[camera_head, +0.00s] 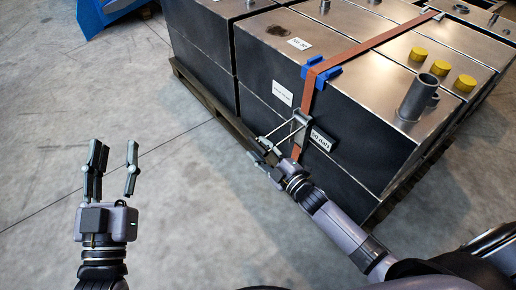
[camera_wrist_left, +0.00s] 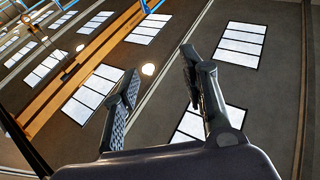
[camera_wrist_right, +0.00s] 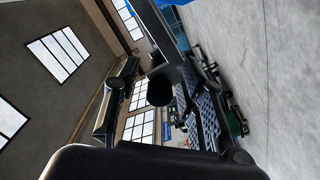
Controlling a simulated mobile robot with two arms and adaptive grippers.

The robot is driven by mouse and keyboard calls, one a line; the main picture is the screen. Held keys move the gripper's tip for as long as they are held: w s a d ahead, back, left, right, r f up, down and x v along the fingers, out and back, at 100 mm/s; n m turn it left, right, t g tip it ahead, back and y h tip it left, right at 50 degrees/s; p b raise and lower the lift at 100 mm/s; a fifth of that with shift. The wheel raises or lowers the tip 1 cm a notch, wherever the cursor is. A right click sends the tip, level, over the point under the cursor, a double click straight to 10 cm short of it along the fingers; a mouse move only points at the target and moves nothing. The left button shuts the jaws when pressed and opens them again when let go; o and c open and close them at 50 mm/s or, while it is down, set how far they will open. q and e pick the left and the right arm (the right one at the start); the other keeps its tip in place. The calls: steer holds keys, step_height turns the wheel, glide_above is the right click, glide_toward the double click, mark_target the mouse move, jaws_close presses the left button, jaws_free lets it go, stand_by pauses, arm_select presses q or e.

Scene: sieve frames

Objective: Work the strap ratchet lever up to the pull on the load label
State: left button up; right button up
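An orange strap (camera_head: 345,55) runs over the dark metal crates and down the front face of one. A metal ratchet (camera_head: 299,127) sits on the strap at that face, with its thin lever frame sticking out to the left. A white label with dark print (camera_head: 321,140) is just right of the ratchet; its text is too small to read surely. My right gripper (camera_head: 264,150) is at the lever's outer end. In the right wrist view its fingers (camera_wrist_right: 158,105) stand apart, with a dark rounded piece between them. My left gripper (camera_head: 114,165) is open and empty, away from the load.
The crates stand on a wooden pallet (camera_head: 220,115). A blue corner protector (camera_head: 321,75) sits under the strap at the top edge. Yellow caps (camera_head: 465,83) and a grey pipe stub (camera_head: 418,97) rise from the tops. The concrete floor at left is clear.

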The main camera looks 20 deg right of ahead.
arm_select(q)
steer(key=shift+s+r+t+h, duration=0.2)
steer(key=shift+s+r+t, duration=0.1)
steer(key=shift+r, duration=0.25)
steer(key=shift+s+r+t+h, duration=0.2)
steer(key=shift+r+t, duration=0.1)
steer(key=shift+r, duration=0.2)
arm_select(e)
steer(key=shift+x, duration=0.9)
arm_select(q)
steer(key=shift+w, duration=0.1)
arm_select(e)
steer(key=shift+c, duration=0.5)
steer(key=shift+r, duration=0.1)
jaws_close()
